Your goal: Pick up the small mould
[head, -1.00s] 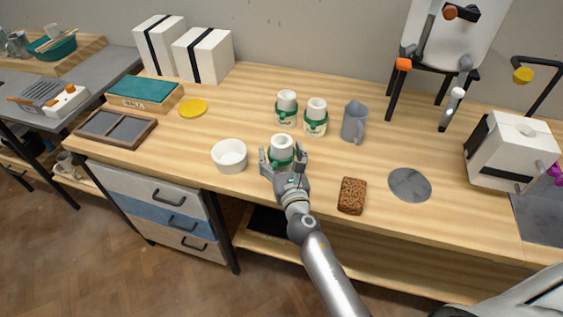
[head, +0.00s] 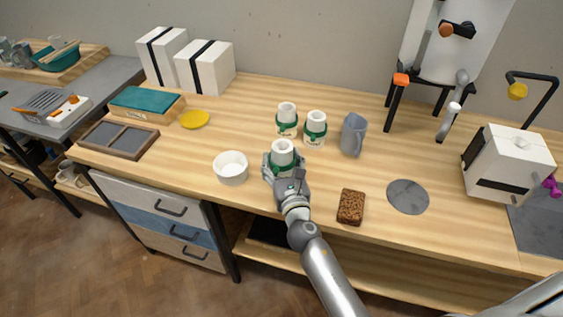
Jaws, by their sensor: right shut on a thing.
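The other two moulds, one at the left (head: 287,113) and one at the right (head: 316,123), stand side by side just behind. My left gripper is not in view.
A white bowl (head: 231,168) stands close to the left of the gripper. A grey jug (head: 353,135) is right of the back moulds. A brown sponge-like block (head: 351,207) and a grey disc (head: 408,197) lie to the right. A yellow disc (head: 194,119) lies at left.

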